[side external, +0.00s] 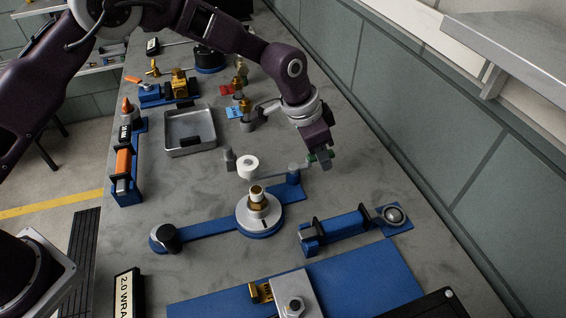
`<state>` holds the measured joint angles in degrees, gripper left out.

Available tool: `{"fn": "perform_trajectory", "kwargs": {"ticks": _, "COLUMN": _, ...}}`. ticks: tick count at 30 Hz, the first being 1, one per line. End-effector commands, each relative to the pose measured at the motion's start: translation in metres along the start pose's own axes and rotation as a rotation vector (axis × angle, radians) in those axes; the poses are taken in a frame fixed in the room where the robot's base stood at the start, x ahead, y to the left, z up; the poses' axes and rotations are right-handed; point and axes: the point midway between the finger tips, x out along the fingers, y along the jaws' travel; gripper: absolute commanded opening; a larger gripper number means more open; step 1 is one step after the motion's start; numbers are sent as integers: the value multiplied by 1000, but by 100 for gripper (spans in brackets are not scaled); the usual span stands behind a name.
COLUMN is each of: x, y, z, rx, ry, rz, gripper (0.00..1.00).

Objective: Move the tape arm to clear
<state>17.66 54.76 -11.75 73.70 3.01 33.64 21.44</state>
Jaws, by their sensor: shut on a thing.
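The tape arm (273,173) is a thin grey bar near the middle of the bench. A white tape roll (248,164) sits toward its left end, and its right end is near a blue post (293,177). My gripper (320,160) is at the right of this post, low over the bench, with its fingers shut on a small part at the arm's right end, mostly hidden by the fingers. A brass fitting with a white top (257,195) stands upright in a round grey holder on a blue base (262,228), just in front of the roll.
A blue clamp-like stand (335,231) and a blue plate (350,283) lie in front. A grey tray (187,146) stands left, beside a blue rack with an orange part (124,161). Tagged brass fittings (243,105) stand behind. The wall bounds the right.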

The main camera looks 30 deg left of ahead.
Motion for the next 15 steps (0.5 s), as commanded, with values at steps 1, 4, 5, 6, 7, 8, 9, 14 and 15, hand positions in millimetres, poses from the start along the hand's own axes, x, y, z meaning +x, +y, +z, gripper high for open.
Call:
{"fn": "perform_trajectory", "kwargs": {"ticks": 1, "x": 0, "y": 0, "z": 0, "rx": 1, "ry": 0, "rz": 0, "gripper": 0}}
{"fn": "perform_trajectory", "kwargs": {"ticks": 4, "x": 0, "y": 0, "z": 0, "rx": 0, "ry": 0, "rz": 0, "gripper": 0}}
{"fn": "perform_trajectory", "kwargs": {"ticks": 5, "x": 0, "y": 0, "z": 0, "rx": -1, "ry": 0, "rz": -1, "gripper": 0}}
{"fn": "perform_trajectory", "kwargs": {"ticks": 6, "x": 0, "y": 0, "z": 0, "rx": 4, "ry": 0, "rz": 1, "gripper": 0}}
{"fn": "perform_trajectory", "kwargs": {"ticks": 7, "x": 0, "y": 1, "z": 0, "rx": 17, "ry": 0, "rz": 7, "gripper": 0}}
{"fn": "perform_trajectory", "kwargs": {"ticks": 8, "x": 0, "y": 2, "z": 0, "rx": 40, "ry": 0, "rz": 16, "gripper": 0}}
{"fn": "perform_trajectory", "kwargs": {"ticks": 9, "x": 0, "y": 6, "z": 1, "rx": 85, "ry": 0, "rz": 34, "gripper": 0}}
{"fn": "perform_trajectory", "kwargs": {"ticks": 14, "x": -1, "y": 17, "z": 3, "rx": 255, "ry": 0, "rz": 96, "gripper": 0}}
{"fn": "perform_trajectory", "kwargs": {"ticks": 15, "x": -1, "y": 18, "z": 3, "rx": 278, "ry": 0, "rz": 103, "gripper": 0}}
